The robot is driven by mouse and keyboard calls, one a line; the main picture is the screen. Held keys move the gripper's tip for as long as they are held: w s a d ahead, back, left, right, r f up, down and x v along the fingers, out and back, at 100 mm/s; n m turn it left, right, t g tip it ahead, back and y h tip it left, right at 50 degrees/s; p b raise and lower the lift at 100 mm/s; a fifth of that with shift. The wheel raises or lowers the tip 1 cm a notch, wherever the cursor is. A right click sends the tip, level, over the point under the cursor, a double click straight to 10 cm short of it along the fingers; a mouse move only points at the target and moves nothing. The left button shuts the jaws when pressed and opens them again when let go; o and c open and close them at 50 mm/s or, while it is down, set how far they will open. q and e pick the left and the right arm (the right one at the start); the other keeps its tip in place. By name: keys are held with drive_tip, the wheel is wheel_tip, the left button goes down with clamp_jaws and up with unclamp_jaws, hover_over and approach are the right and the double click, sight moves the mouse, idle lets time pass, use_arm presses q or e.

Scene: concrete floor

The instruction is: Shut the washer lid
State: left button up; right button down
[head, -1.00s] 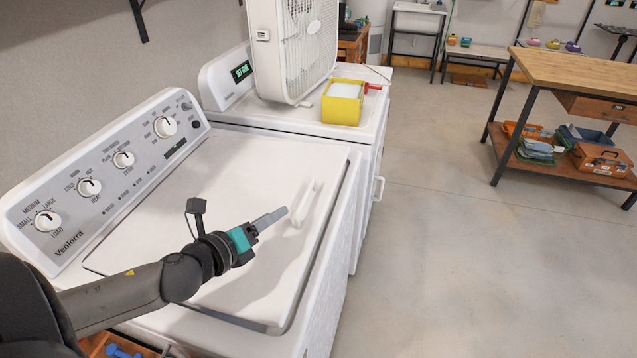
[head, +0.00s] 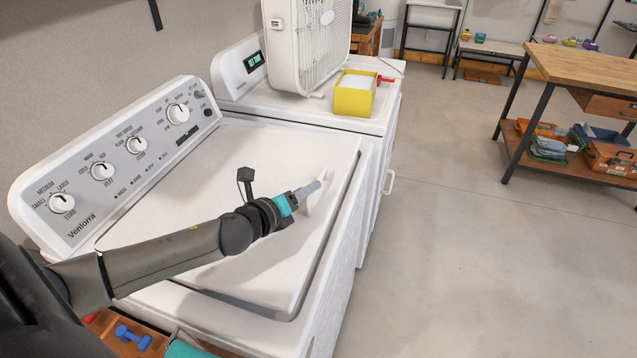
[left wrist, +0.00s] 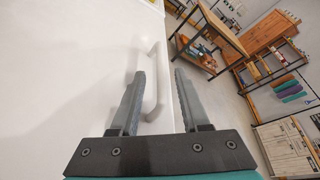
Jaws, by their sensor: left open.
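The washer lid (head: 225,170) is a broad white panel on top of the washer (head: 320,300). It lies flat or nearly flat, with a dark gap under its near edge. I cannot tell whether it is fully down. Its white handle (head: 318,190) is near the right edge; it also shows in the left wrist view (left wrist: 151,82). My left gripper (head: 308,191) is open at the handle. In the left wrist view the handle appears between the two fingers (left wrist: 160,78), nearer the left one. I cannot tell whether they touch. My right gripper is not in view.
The control panel (head: 120,155) with knobs runs behind the lid. A second white machine (head: 390,115) stands beyond, bearing a white fan (head: 312,45) and a yellow box (head: 353,95). A wooden workbench (head: 590,75) is at right. The floor between is clear.

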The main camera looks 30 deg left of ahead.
use_arm(q)
drive_tip(key=shift+b+x, duration=0.3)
drive_tip(key=shift+x, duration=2.85)
drive_tip(key=shift+c, duration=0.2)
clamp_jaws()
